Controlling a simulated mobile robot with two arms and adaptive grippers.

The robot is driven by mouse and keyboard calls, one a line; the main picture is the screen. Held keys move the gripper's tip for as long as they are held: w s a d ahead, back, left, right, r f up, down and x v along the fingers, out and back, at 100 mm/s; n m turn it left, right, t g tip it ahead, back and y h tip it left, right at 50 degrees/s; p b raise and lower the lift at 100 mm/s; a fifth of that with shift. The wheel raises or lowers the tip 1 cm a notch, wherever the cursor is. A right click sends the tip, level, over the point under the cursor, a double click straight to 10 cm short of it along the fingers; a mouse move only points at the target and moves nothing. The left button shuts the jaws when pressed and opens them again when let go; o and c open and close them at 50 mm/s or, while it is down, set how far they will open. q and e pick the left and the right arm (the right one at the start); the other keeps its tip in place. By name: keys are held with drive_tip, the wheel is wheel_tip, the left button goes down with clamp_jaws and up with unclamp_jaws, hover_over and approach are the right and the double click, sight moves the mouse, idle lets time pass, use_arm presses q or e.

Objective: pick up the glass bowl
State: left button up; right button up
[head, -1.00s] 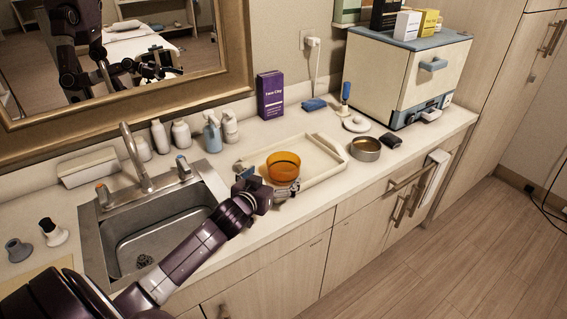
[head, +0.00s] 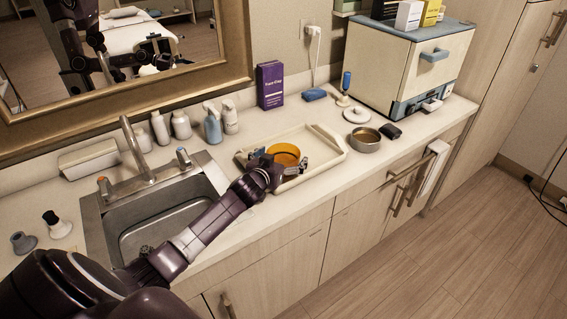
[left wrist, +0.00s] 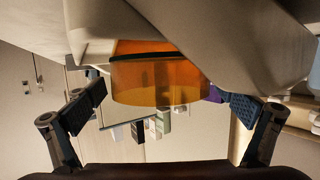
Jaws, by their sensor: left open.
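The amber glass bowl (head: 287,153) sits on the cream tray (head: 325,172) on the counter. My left gripper (head: 276,162) is open at the bowl, with its fingers on either side of it in the head view. In the left wrist view the bowl (left wrist: 160,82) lies ahead between the two spread fingers of the gripper (left wrist: 165,112), with visible gaps on both sides. The lower front of the bowl is partly hidden by the gripper in the head view. My right gripper is not in view, apart from any mirror reflection.
The sink (head: 160,215) with its faucet (head: 135,150) is left of the tray. Several bottles and a purple box (head: 270,85) stand behind it. A metal tin (head: 364,140) and a cream cabinet warmer (head: 405,75) stand to the right.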

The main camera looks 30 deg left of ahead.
use_arm(q)
drive_tip(key=shift+w, duration=0.15)
drive_tip(key=shift+c, duration=0.3)
drive_tip(key=c, duration=1.3)
drive_tip(key=shift+c, duration=0.6)
drive_tip(key=shift+r, duration=0.1)
